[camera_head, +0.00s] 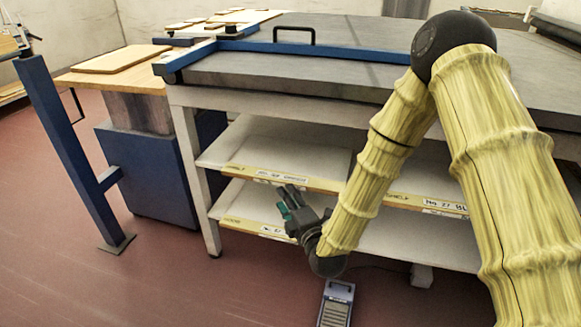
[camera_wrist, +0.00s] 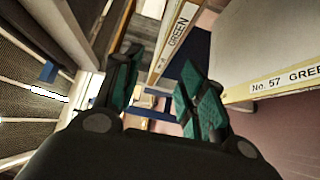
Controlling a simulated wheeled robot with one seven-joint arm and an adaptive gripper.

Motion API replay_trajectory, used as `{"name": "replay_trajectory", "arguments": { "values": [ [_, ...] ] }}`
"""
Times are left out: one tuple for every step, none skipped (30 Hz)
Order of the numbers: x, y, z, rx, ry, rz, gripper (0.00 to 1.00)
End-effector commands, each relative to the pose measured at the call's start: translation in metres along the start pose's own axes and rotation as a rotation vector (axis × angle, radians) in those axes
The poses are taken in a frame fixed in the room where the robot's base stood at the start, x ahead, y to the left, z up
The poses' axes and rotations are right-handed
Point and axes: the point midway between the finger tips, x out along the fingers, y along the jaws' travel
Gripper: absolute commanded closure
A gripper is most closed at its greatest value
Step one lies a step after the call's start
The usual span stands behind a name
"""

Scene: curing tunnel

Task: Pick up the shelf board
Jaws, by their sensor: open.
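My gripper (camera_head: 288,201) is open and empty in front of the shelves under the grey worktable, near their left end. In the wrist view its two green-padded fingers (camera_wrist: 160,68) stand apart with nothing between them. A light wooden board (camera_head: 122,59) lies flat on a wood-topped stand at the left, well away from my gripper. Under the worktable are an upper white shelf (camera_head: 270,148) and a lower white shelf (camera_head: 265,204), with yellowish, labelled front edges. I cannot tell which of these boards is the shelf board.
The grey worktable (camera_head: 300,75) carries a blue rail and a black handle. A blue post (camera_head: 65,140) stands at the left, and a foot pedal (camera_head: 337,303) lies on the floor below my gripper. The red floor at front left is clear.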

Motion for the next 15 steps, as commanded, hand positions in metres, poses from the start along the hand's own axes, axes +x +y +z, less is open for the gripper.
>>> {"name": "replay_trajectory", "arguments": {
  "values": [
    [0.007,-0.001,0.001,0.000,-0.001,0.002,0.59],
    [0.012,-0.001,0.001,0.000,-0.002,0.002,0.59],
    [0.018,-0.001,0.001,0.001,-0.002,0.002,0.59],
    [0.022,-0.002,0.001,0.001,-0.002,0.002,0.59],
    [0.026,-0.002,0.001,0.002,-0.001,0.001,0.59],
    [0.030,-0.002,0.001,0.002,-0.002,0.001,0.59],
    [0.033,-0.002,0.001,0.002,-0.002,0.001,0.59],
    [0.036,-0.002,0.001,0.002,-0.002,0.000,0.59],
    [0.039,-0.002,0.001,0.002,-0.001,-0.001,0.59],
    [0.041,-0.002,0.001,0.002,-0.001,-0.001,0.59],
    [0.042,-0.001,0.001,0.002,-0.001,-0.001,0.59],
    [0.043,-0.001,0.001,0.003,-0.001,-0.001,0.59],
    [0.045,-0.002,0.001,0.003,-0.001,-0.001,0.59],
    [0.046,-0.003,0.000,0.003,-0.001,-0.001,0.59],
    [0.049,-0.004,0.000,0.003,-0.001,-0.001,0.59]
  ]
}}
